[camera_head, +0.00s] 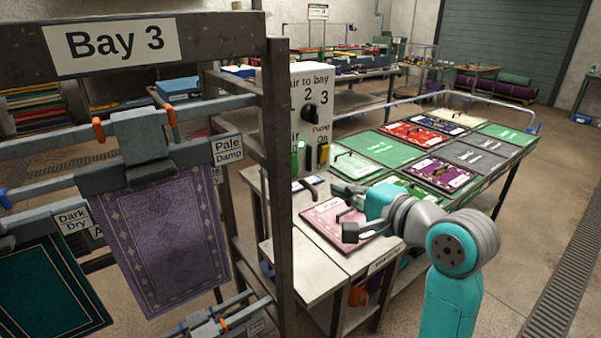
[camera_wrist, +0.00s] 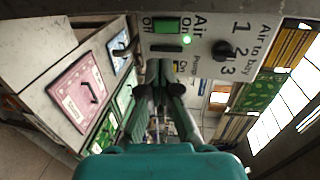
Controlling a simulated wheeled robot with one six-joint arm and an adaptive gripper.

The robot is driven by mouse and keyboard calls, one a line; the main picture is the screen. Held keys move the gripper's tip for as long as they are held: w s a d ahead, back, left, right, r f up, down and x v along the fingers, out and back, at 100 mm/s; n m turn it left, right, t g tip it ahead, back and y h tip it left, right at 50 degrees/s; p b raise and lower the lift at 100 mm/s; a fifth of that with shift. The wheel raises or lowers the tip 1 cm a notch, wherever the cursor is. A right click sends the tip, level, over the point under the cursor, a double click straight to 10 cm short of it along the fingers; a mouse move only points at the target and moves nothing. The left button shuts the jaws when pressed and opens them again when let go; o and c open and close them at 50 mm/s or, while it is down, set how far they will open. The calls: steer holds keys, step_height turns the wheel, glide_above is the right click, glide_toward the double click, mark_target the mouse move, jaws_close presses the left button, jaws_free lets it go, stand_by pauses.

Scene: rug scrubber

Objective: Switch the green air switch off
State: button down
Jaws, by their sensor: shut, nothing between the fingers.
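The green air switch (camera_wrist: 167,26) is on a pale control panel (camera_wrist: 205,15), at the top of the wrist view. A small green lamp (camera_wrist: 187,39) beside it is lit. In the head view the green switch (camera_head: 301,155) is partly cut off by the dark post. I cannot tell which way it is pressed.
The Bay 3 rack (camera_head: 278,180), hung with a purple rug (camera_head: 160,235), stands left. A pink sample board (camera_head: 338,222) lies on the table below my arm.

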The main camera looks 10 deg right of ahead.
mark_target(294, 169)
steer(key=shift+w, duration=0.1)
steer(key=x, duration=1.3)
steer(key=shift+w+a, duration=0.2)
steer(key=shift+w, duration=0.15)
steer(key=shift+w+f, duration=0.1)
steer(key=shift+f, duration=0.05)
steer(key=shift+w+a+t, duration=0.1)
steer(key=shift+w+t, duration=0.05)
steer(key=shift+t, duration=0.25)
